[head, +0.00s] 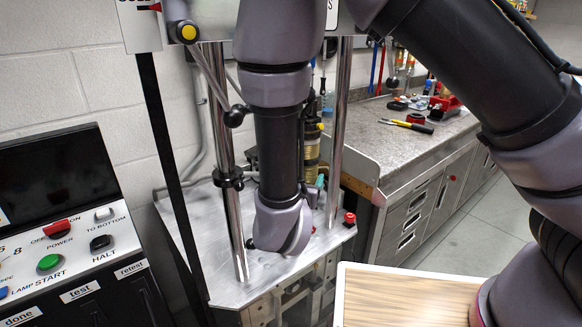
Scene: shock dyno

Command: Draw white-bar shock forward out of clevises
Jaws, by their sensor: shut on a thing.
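A shock with a gold and dark body (312,150) stands upright between the two chrome columns of the dyno. My arm covers its left side, and its ends and any white bar cannot be made out. The clevises are hidden behind my arm. My arm comes down in front of the dyno, and its wrist sits just left of the shock, low over the metal base plate (225,275). My gripper is hidden behind the wrist, so its fingers and hold on the shock do not show.
The chrome columns (222,150) (341,120) flank my arm closely. A control panel (75,225) with buttons stands at left. A wood-topped surface (400,300) is at front right. A workbench (370,130) with tools is behind. A red knob (349,218) sits at the plate's right edge.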

